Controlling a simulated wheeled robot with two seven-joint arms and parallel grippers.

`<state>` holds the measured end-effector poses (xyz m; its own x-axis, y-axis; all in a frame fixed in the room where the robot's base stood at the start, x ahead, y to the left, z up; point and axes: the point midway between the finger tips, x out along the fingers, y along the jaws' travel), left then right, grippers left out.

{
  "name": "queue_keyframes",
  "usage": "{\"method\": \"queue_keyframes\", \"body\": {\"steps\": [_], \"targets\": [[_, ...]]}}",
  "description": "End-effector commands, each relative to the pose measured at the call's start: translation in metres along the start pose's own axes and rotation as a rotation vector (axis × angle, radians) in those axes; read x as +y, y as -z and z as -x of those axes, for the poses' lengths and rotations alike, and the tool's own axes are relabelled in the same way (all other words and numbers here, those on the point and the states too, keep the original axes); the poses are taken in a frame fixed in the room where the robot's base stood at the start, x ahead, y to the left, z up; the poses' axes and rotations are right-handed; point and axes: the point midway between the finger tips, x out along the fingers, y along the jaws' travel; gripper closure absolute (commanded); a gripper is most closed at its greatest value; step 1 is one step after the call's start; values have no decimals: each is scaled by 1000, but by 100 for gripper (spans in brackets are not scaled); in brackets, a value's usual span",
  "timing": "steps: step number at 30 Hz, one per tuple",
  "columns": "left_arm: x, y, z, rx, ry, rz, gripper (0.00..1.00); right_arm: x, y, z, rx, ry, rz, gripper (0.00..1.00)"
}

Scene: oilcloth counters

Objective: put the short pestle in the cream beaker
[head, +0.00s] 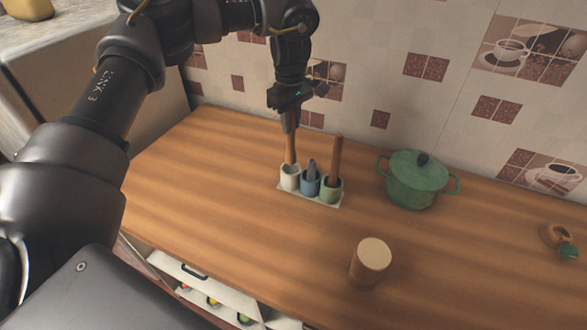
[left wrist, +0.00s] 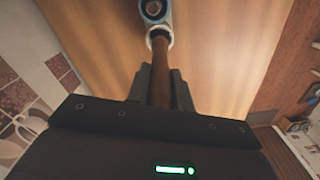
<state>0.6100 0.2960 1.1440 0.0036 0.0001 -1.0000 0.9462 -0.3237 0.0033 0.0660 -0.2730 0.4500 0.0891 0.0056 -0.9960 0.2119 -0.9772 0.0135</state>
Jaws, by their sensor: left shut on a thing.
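My left gripper (head: 289,128) is shut on a brown wooden pestle (head: 290,149), held about upright. The pestle's lower end is at the mouth of the cream beaker (head: 290,182) and appears to be inside it. In the left wrist view the pestle (left wrist: 160,68) runs from between the fingers (left wrist: 160,82) to the cream beaker's rim (left wrist: 159,36). The exact depth of its tip is hidden. My right gripper is not in view.
A blue-grey beaker (head: 310,187) with a short grey piece and a green beaker (head: 331,192) with a tall brown stick stand beside the cream one on a pale tray (head: 320,203). A green pot (head: 415,182) is to the right, a lidded canister (head: 370,263) in front. The counter's left is clear.

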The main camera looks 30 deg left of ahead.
Motion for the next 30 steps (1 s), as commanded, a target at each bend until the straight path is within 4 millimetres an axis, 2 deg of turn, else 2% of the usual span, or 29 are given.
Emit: {"method": "queue_keyframes", "body": {"steps": [3, 6, 16, 24, 30], "targets": [[-2, 0, -24, -4, 6, 1, 100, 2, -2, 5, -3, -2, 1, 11], [-1, 0, -40, -4, 4, 0, 100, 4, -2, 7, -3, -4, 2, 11], [1, -2, -56, -1, 3, -5, 100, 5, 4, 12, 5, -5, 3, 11], [0, -2, -87, 0, 3, -5, 100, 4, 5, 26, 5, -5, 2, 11], [1, -2, -89, 0, 1, -5, 100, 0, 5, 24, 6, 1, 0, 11]]}}
